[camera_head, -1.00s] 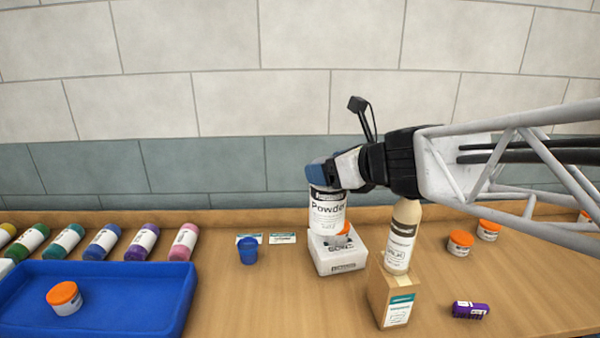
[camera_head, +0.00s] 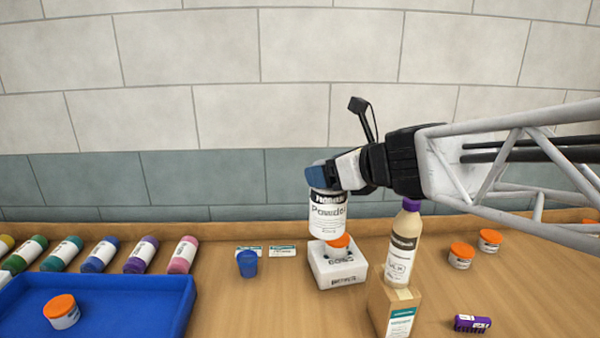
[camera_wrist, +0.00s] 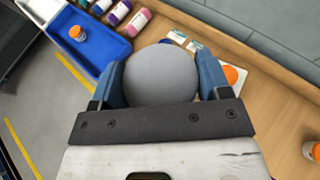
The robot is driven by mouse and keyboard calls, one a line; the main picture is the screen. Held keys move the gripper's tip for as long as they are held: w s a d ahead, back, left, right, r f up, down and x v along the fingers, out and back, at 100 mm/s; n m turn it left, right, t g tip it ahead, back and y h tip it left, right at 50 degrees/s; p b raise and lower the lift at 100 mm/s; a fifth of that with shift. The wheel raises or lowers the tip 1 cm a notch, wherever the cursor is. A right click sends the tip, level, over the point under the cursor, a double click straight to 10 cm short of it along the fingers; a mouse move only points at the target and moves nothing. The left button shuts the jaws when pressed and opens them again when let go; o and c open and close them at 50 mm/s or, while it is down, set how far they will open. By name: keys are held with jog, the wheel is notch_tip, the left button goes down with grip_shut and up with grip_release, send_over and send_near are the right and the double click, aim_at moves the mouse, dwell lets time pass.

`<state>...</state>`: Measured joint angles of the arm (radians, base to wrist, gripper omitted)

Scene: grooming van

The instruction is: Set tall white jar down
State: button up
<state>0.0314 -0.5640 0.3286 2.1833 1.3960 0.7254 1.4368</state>
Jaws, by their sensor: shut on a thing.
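The tall white jar (camera_head: 327,213) has a black band and the word "Powder" on its label. My gripper (camera_head: 325,175) is shut on its top, and the jar hangs upright. In the head view it is in front of or above the rear of a white box (camera_head: 338,267) with an orange-lidded jar (camera_head: 338,244) on it. I cannot tell whether the jar touches anything below. In the wrist view the jar's round grey top (camera_wrist: 160,74) sits between the two blue fingers (camera_wrist: 163,82); its lower body is hidden.
A tan bottle (camera_head: 403,245) stands on a cardboard box (camera_head: 395,307) at the right of the white box. A blue cup (camera_head: 247,264) and two cards are to the left. A blue tray (camera_head: 150,300) holds an orange-lidded jar (camera_head: 62,311). Several coloured bottles lie behind the tray.

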jog(key=shift+w, duration=0.1)
jog(key=shift+w+d+f, duration=0.2)
jog(key=shift+w+d, duration=0.15)
jog(key=shift+w, duration=0.1)
jog(key=w+d+f, duration=0.8)
jog(key=w+d, duration=0.1)
jog(key=d, duration=0.3)
jog(key=w+d+f, duration=0.9)
jog(key=w+d, duration=0.1)
jog(key=d, duration=0.3)
jog(key=shift+d, duration=0.2)
jog(key=shift+f, duration=0.15)
notch_tip(320, 180, down, 6)
jog(key=shift+f, duration=0.15)
jog(key=shift+f, duration=1.85)
